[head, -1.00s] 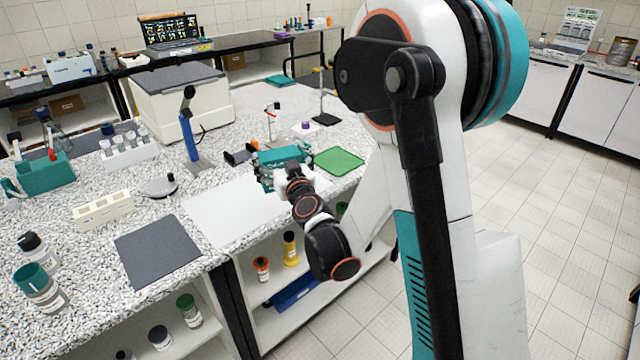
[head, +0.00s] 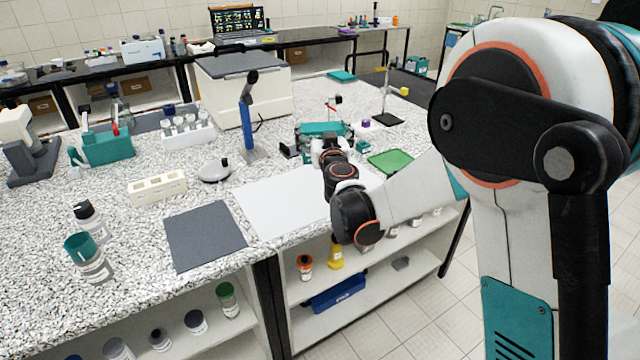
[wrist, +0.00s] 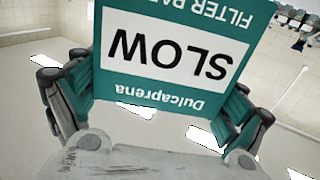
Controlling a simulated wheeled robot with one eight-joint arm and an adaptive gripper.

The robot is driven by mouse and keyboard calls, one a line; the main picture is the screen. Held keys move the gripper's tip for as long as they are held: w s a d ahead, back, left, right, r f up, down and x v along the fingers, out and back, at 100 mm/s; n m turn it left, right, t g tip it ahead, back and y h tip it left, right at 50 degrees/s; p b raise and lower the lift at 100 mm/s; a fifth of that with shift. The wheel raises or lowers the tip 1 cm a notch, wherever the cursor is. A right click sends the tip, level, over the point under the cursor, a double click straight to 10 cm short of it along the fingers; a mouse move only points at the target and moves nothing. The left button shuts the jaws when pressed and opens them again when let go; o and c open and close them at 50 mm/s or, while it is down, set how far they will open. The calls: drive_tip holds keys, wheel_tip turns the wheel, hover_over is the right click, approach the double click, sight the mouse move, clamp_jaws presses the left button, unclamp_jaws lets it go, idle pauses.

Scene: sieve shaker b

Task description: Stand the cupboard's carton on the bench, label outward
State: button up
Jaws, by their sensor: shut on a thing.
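The teal carton (head: 322,128) is at the far side of the white sheet, over or on the speckled bench (head: 205,184). I cannot tell whether it touches the bench. My gripper (head: 328,143) is shut on it from the near side. In the wrist view the carton (wrist: 120,88) sits between my two fingers (wrist: 160,75). Its white label panel reads "SLOW" and faces the wrist camera. The lettering is upside down in that view, and ceiling light strips show below it. The carton's far side is hidden.
A white sheet (head: 283,204) and a dark grey mat (head: 204,236) lie on the bench. A green mat (head: 391,162) is right of the carton, a blue-handled stand (head: 247,125) left. Open shelves below hold bottles and a blue tray (head: 335,292).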

wheel_tip(320, 180, down, 15)
drive_tip(key=b, duration=0.4)
drive_tip(key=shift+r+b, duration=0.2)
drive_tip(key=shift+b, duration=0.15)
drive_tip(key=shift+f, duration=0.2)
drive_tip(key=o, duration=0.9)
drive_tip(key=shift+r, duration=0.15)
